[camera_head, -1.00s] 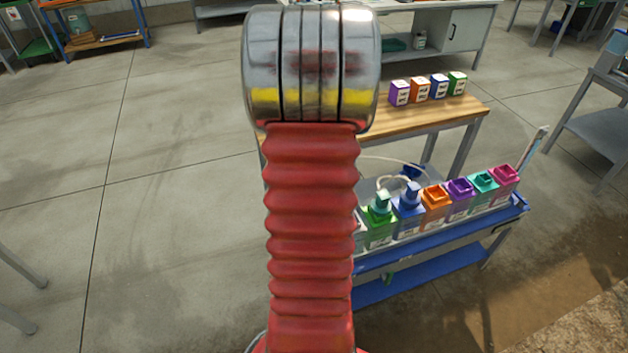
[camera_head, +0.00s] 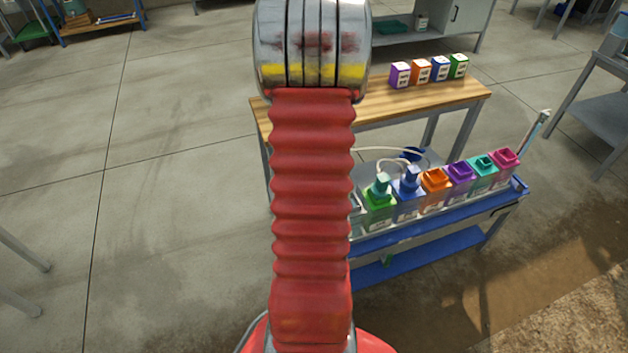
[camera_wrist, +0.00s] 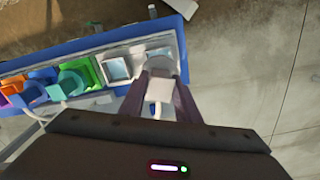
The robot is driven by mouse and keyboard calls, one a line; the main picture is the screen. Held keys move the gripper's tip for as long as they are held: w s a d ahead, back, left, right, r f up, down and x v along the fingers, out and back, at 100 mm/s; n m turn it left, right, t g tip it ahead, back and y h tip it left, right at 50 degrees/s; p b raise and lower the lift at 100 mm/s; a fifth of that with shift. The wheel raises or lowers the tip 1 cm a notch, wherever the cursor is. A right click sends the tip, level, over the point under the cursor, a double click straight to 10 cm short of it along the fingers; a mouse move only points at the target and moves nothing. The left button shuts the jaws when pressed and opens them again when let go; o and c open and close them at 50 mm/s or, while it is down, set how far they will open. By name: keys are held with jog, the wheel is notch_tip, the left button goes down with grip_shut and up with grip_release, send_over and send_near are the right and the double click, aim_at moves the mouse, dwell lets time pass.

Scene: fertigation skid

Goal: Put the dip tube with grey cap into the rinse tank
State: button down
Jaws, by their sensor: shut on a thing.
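In the wrist view my gripper (camera_wrist: 159,100) is shut on the light grey cap (camera_wrist: 160,87) of the dip tube. The tube below the cap is hidden from this camera. Just beyond and left of the fingers is a pale, open-topped tank (camera_wrist: 116,68) at the trolley's end. A second pale square shape lies behind the cap, partly covered. I cannot tell for sure which is the rinse tank, or whether the tube is over or in one. In the head view my red arm hides the gripper and cap.
A blue trolley (camera_head: 420,225) holds a row of tanks: green (camera_head: 379,210), blue (camera_head: 409,205), orange (camera_head: 435,183), purple, teal and pink. Dip tubes with pale hoses stand in the green and blue tanks. A wooden bench (camera_head: 400,110) with small boxes stands behind.

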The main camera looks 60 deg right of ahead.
jog(key=shift+f, duration=3.35)
jog(key=c, duration=1.3)
grip_release()
jog(key=shift+o, duration=0.2)
jog(key=shift+r, duration=0.15)
notch_tip(320, 180, up, 13)
jog(key=shift+r, duration=0.2)
